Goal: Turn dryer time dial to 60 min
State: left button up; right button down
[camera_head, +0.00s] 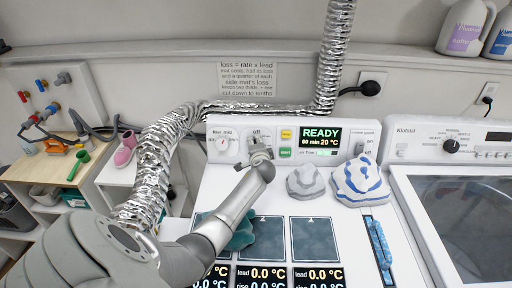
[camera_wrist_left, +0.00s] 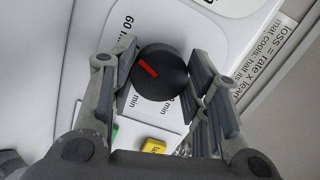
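The time dial is a black round knob (camera_wrist_left: 160,72) with a red mark, on the white dryer panel (camera_head: 215,187). In the left wrist view the mark points up and left, roughly toward a partly hidden "60" label (camera_wrist_left: 128,24). My left gripper (camera_head: 258,156) is at this dial and covers most of it in the head view. Its fingers lie on either side of the dial, about its width apart; I cannot tell whether they press on it. The display (camera_head: 320,138) reads "READY", "60 min 20 °C". My right gripper is not in view.
Another dial (camera_head: 223,143) sits just left. Yellow (camera_head: 286,134) and green (camera_head: 285,152) buttons are close on the right. Grey (camera_head: 306,182) and blue-striped (camera_head: 360,180) cloth heaps lie farther right. A silver duct (camera_head: 165,155) rises behind my left arm.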

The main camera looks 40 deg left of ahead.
pick_arm(q)
jog(key=o, duration=0.5)
jog(key=shift+c, duration=0.2)
jog(key=v, duration=1.2)
jog(key=shift+f, duration=0.15)
